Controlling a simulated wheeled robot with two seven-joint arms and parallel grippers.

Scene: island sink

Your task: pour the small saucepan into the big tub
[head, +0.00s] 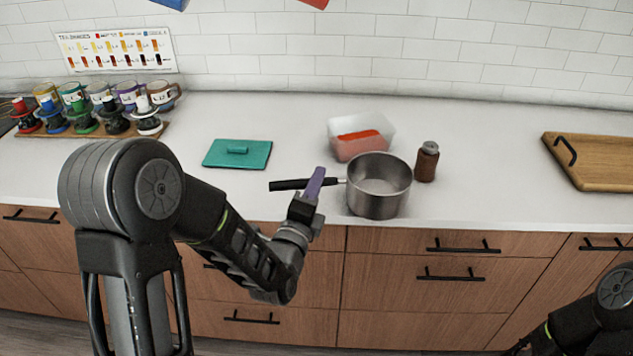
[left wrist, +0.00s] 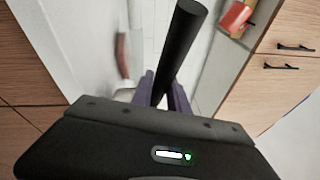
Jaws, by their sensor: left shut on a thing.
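The small steel saucepan (head: 379,197) is upright near the front edge of the counter; I cannot tell whether its base touches the counter. Its inside looks grey, and any contents are unclear. My left gripper (head: 315,182), with purple fingers, is shut on the saucepan's black handle (head: 288,185). In the left wrist view, the handle (left wrist: 181,48) runs up between the fingers (left wrist: 168,98). The big tub (head: 351,149) is a clear plastic box just behind the saucepan, with something orange-red inside. The right gripper is out of view; only part of my right arm shows at lower right.
A brown jar (head: 427,162) stands close to the right of the saucepan. A teal lid (head: 219,158) lies left of the tub. A wooden board (head: 600,160) is at the far right, and a rack of mugs (head: 165,124) at the left. Counter between jar and board is clear.

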